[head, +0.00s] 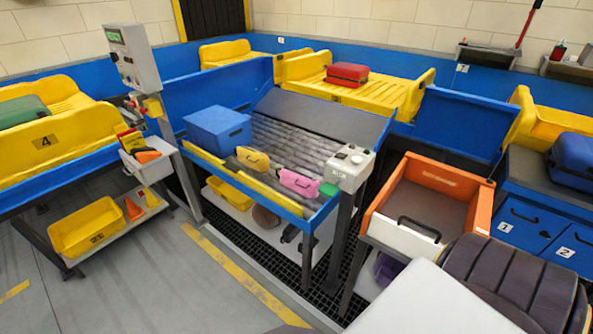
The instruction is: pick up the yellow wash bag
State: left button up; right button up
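The yellow wash bag (253,159) lies on the front part of the roller table (275,193), near its front edge. It has a dark handle or strap. A pink bag (299,182) lies to its right, a little apart, and a small green item (329,189) is further right. Neither of my grippers shows in this view, and nothing is touching the wash bag.
A blue box (217,128) stands left of the wash bag. A control box (350,167) stands at the table's right front corner. An orange tray (468,183) stands to the right. A post with a display (133,57) rises at the left.

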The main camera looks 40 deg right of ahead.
aim_at(254, 159)
jog(key=z, duration=1.05)
